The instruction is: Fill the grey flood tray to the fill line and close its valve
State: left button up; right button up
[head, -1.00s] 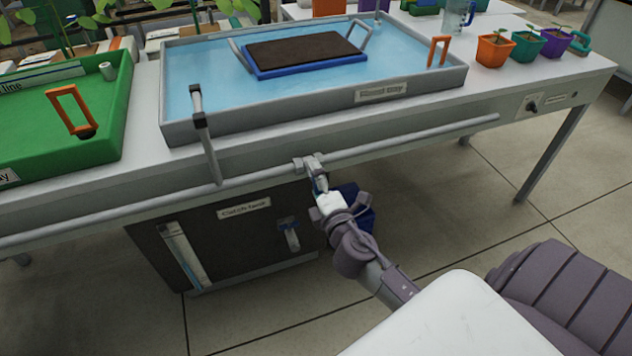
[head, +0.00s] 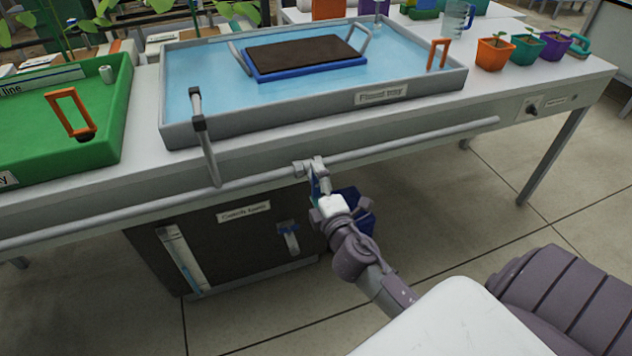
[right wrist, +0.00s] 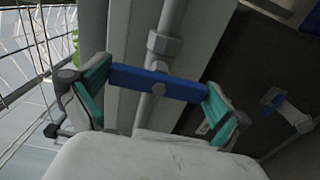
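The grey flood tray (head: 300,117) stands on the bench and holds light blue water; I cannot make out its fill line. A pipe fitting (head: 308,167) sits below its front edge. In the right wrist view a blue valve handle (right wrist: 158,82) lies across a grey pipe (right wrist: 150,110). My right gripper (right wrist: 158,88) has its teal pads at the handle's two ends and appears shut on it. In the head view the right gripper (head: 322,188) is just under the fitting, partly hiding the handle. My left gripper is not in view.
A dark catch tank (head: 250,255) with a blue-handled valve (head: 289,238) stands under the bench. A green tray (head: 110,130) is at left. A dark mat in a blue carrier (head: 310,70) sits in the flood tray. Small potted plants (head: 495,52) stand at right.

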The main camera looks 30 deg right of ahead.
jog(key=shift+s, duration=0.15)
jog(key=v, duration=1.1)
jog(key=shift+s, duration=0.35)
jog(key=shift+f, duration=0.1)
dwell(1.0)
